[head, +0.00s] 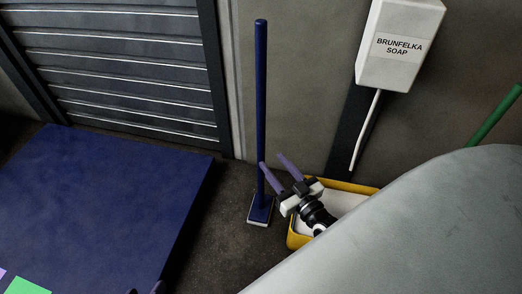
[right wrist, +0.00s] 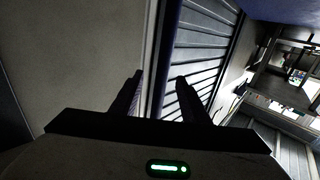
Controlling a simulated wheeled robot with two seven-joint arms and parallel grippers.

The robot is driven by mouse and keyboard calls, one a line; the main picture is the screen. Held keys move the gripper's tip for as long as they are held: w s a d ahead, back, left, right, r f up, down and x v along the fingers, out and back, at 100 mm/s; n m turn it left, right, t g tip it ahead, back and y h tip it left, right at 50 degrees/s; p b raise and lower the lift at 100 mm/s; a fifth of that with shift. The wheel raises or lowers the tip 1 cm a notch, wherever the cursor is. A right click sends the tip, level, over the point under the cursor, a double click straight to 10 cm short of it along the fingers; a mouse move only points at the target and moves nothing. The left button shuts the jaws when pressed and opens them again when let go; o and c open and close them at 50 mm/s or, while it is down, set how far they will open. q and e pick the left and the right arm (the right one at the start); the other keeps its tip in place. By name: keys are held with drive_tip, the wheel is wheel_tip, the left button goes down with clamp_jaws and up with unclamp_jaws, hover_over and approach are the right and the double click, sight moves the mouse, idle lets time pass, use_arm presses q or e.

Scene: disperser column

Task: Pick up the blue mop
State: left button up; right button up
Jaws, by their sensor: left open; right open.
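The blue mop (head: 261,100) stands upright on the floor near the wall. It has a long dark blue handle and a flat head (head: 261,210) with a pale lower edge. My right gripper (head: 271,160) is open at the lower part of the handle, and its left finger overlaps the handle in the head view. In the right wrist view the handle (right wrist: 168,50) passes between the open fingers of the right gripper (right wrist: 160,76). I cannot tell whether a finger touches it. Only the fingertips of my left gripper (head: 146,289) show at the bottom edge of the head view.
A yellow-rimmed container (head: 297,241) stands just right of the mop head, partly behind my right gripper. A soap dispenser (head: 400,45) hangs on the wall above. A green pole (head: 495,115) is at right. A large blue platform (head: 100,200) fills the left, with dark floor between.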

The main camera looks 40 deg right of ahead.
sight(263, 154)
drive_tip(key=w+b, duration=0.1)
drive_tip(key=w, duration=0.1)
drive_tip(key=w+b, duration=0.1)
drive_tip(key=w, duration=0.1)
drive_tip(key=w+b, duration=0.1)
drive_tip(key=w, duration=0.2)
drive_tip(key=shift+f, duration=0.25)
drive_tip(key=shift+w+r, duration=0.1)
drive_tip(key=shift+w, duration=0.25)
use_arm(q)
drive_tip(key=d+r, duration=0.1)
drive_tip(key=r+t+h, duration=0.1)
drive_tip(key=r, duration=0.1)
drive_tip(key=shift+w+d+h, duration=0.2)
drive_tip(key=shift+d+h, duration=0.1)
drive_tip(key=shift+d, duration=0.1)
use_arm(e)
drive_tip(key=shift+c, duration=0.3)
clamp_jaws()
drive_tip(key=shift+w+r, duration=0.1)
drive_tip(key=shift+r, duration=0.2)
